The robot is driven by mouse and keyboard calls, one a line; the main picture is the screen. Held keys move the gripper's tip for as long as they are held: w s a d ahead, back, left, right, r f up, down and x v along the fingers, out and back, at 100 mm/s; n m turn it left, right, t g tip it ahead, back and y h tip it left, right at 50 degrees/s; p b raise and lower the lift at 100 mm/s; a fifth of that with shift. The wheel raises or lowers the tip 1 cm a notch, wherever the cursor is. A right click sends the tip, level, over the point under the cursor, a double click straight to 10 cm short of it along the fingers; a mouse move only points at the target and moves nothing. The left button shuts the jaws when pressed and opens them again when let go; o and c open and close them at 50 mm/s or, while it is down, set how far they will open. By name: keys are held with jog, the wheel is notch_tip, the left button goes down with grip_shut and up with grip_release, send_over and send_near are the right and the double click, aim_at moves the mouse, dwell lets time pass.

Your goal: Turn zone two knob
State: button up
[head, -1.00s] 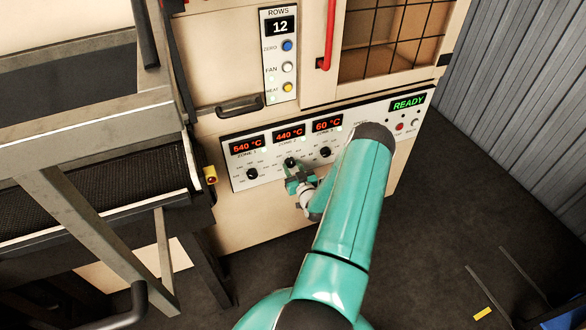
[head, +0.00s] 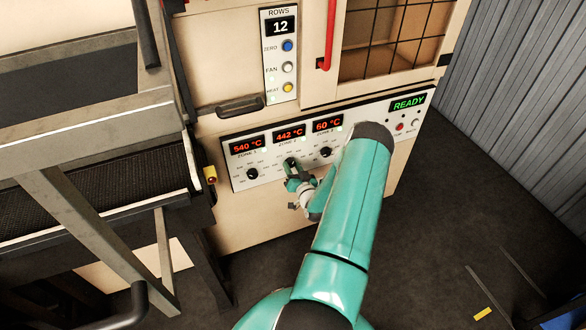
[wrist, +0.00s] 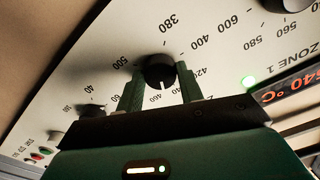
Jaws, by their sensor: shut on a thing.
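The zone two knob (head: 290,163) is a small black dial under the middle display (head: 289,132), which reads 442 °C. In the wrist view the knob (wrist: 159,71) sits between the two green fingers of my gripper (wrist: 160,86), one on each side. Its white pointer mark points down in that picture, near the 440 and 460 marks. In the head view my gripper (head: 296,178) is at the panel, shut on this knob, and hides part of the dial scale.
The zone 1 knob (head: 252,174) is to the left under a 540 °C display. Another knob (head: 325,152) is to the right under a 60 °C display. A green READY display (head: 408,103) is at the panel's right. A conveyor frame (head: 90,130) stands left.

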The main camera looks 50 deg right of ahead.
jog(key=shift+m, duration=2)
jog(key=o, duration=1)
jog(key=v, duration=1.4)
